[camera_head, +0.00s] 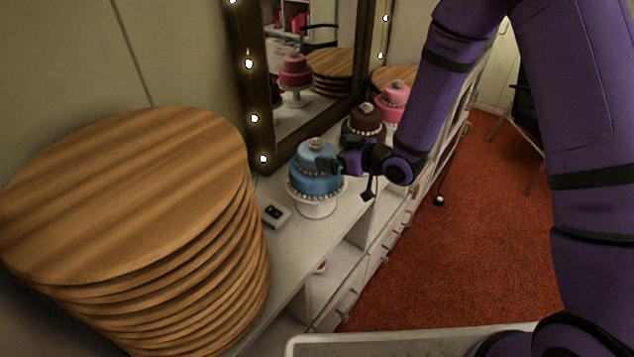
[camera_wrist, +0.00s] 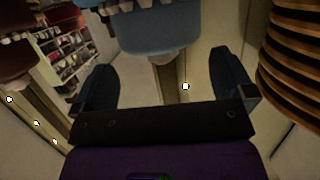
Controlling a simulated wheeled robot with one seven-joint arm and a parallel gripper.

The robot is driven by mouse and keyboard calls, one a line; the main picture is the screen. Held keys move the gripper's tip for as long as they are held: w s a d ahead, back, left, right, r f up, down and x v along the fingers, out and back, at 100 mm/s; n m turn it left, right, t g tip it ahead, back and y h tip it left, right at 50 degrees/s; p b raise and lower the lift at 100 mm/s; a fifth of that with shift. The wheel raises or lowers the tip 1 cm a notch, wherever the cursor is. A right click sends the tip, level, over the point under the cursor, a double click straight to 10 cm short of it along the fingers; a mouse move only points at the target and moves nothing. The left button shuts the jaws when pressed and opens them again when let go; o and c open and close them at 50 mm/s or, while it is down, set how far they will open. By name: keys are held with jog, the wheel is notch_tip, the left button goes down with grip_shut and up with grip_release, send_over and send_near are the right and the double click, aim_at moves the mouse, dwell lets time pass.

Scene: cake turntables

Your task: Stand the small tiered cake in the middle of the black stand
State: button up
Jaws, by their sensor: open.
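A blue two-tier cake (camera_head: 316,178) with a pale topper and white beading stands upright on a white pedestal stand (camera_head: 318,207). My gripper (camera_head: 333,163) is at the right side of its upper tier. In the wrist view, which looks upside down, my gripper (camera_wrist: 165,82) is open, and the blue cake (camera_wrist: 155,30) shows just beyond the fingers, its topper pointing down the picture. I cannot tell whether the fingers touch it. A brown cake (camera_head: 362,121) and a pink cake (camera_head: 392,100) stand farther back. I cannot make out a black stand.
A tall stack of round wooden boards (camera_head: 135,195) fills the left. A mirror with bulbs (camera_head: 310,80) stands behind the counter (camera_head: 290,243). Red carpet (camera_head: 470,230) is open at the right.

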aim_at(315, 149)
jog(key=shift+x, duration=3.35)
jog(key=shift+f, duration=0.1)
jog(key=c, duration=1.6)
